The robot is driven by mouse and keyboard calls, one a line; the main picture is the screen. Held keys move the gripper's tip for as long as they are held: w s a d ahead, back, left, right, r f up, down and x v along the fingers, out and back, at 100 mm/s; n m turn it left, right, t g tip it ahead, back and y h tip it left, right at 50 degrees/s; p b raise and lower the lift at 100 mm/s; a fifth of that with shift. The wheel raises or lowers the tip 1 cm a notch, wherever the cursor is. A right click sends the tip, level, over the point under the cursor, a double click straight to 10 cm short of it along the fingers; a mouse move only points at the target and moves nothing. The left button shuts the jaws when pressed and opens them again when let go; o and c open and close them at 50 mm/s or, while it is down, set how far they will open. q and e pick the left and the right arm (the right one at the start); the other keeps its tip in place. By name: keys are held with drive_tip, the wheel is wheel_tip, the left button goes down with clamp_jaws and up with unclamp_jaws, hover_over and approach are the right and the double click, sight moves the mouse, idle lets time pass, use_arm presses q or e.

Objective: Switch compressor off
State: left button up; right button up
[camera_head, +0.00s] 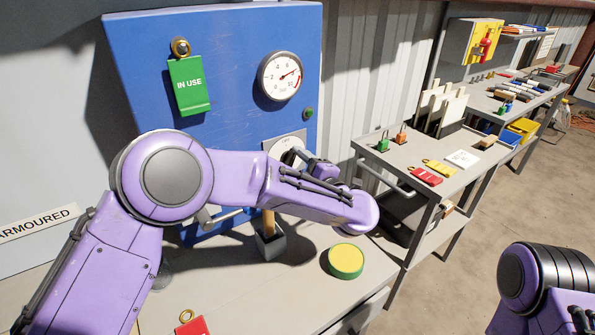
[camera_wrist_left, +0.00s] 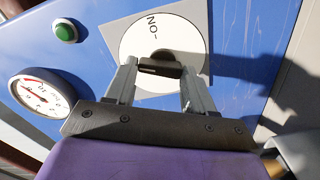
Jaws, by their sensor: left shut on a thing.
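The compressor panel is a blue box (camera_head: 225,55) on the wall. Its rotary switch has a round white dial (camera_head: 283,148) on a grey plate, partly hidden by my left arm. In the left wrist view the dial (camera_wrist_left: 140,38) carries the letters of ON and a short dash. My left gripper (camera_wrist_left: 160,72) is shut on the dark switch knob (camera_wrist_left: 158,67), one finger on each side. In the head view my left forearm hides most of this grip. My right arm shows at the lower right, but its gripper is out of view.
A pressure gauge (camera_head: 281,76), a green button (camera_head: 308,113) and a hanging green IN USE tag (camera_head: 188,85) are on the box. A yellow-and-green round object (camera_head: 345,261) and a red tag (camera_head: 192,326) lie on the bench below. A grey side table (camera_head: 402,158) stands right.

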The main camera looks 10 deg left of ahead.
use_arm(q)
drive_tip(key=n+b, duration=0.3)
drive_tip(key=n, duration=0.1)
drive_tip(key=shift+f+n, duration=0.15)
drive_tip(key=shift+n, duration=0.25)
drive_tip(key=shift+s, duration=0.1)
idle(0.3)
drive_tip(key=o, duration=1)
drive_tip(key=shift+o, duration=0.2)
drive_tip(key=shift+b, duration=0.3)
drive_tip(key=b+v, duration=0.1)
drive_tip(key=v, duration=0.9)
drive_tip(key=shift+s+d, duration=0.15)
drive_tip(key=shift+s, duration=0.05)
